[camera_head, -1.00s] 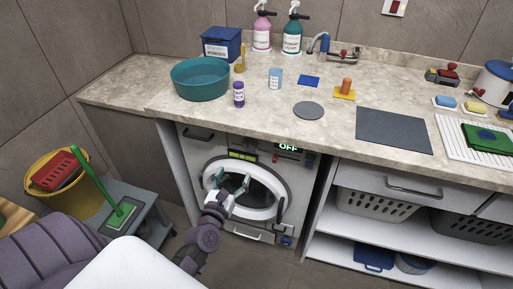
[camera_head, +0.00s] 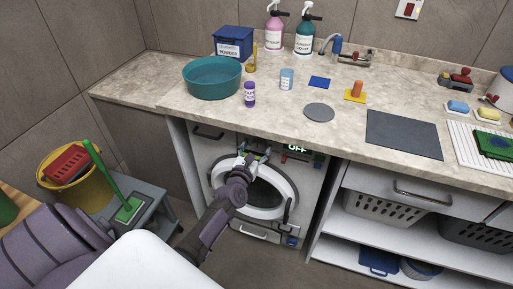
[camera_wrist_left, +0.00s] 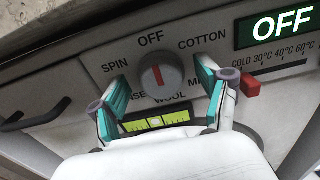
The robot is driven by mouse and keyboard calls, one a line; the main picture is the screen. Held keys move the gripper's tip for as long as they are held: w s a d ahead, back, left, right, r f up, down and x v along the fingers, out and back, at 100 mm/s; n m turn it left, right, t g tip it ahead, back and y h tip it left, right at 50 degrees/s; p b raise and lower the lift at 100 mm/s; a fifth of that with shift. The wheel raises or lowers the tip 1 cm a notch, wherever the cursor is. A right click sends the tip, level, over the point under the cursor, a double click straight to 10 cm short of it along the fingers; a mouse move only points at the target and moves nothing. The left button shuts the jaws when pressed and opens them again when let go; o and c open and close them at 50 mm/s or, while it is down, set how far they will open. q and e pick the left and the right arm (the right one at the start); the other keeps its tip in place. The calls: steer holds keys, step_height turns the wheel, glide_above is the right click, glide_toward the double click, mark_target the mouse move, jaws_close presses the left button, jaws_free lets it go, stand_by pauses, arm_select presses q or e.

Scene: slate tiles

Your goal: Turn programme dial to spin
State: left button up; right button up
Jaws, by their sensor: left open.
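The programme dial (camera_wrist_left: 160,75) is a round grey knob with a red pointer line, on the washing machine's (camera_head: 205,156) white front panel. The pointer stands at OFF, at the top. SPIN is printed to its upper left, COTTON to its upper right, WOOL below. The display (camera_wrist_left: 281,24) reads OFF in green-white, also seen in the head view (camera_head: 297,148). My left gripper (camera_wrist_left: 163,82) is open, its teal fingers either side of the dial in the picture; I cannot tell whether they touch it. In the head view my left gripper (camera_head: 256,155) hides the dial. My right gripper is out of view.
The stone worktop (camera_head: 190,110) overhangs the machine. A red slider (camera_wrist_left: 250,86) for temperature is right of the dial, close to the right finger. A yellow-green level window (camera_wrist_left: 156,121) lies below. The round door (camera_head: 276,193) is under the panel.

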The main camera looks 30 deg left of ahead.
arm_select(q)
steer(key=c, duration=1.2)
steer(key=shift+o, duration=0.2)
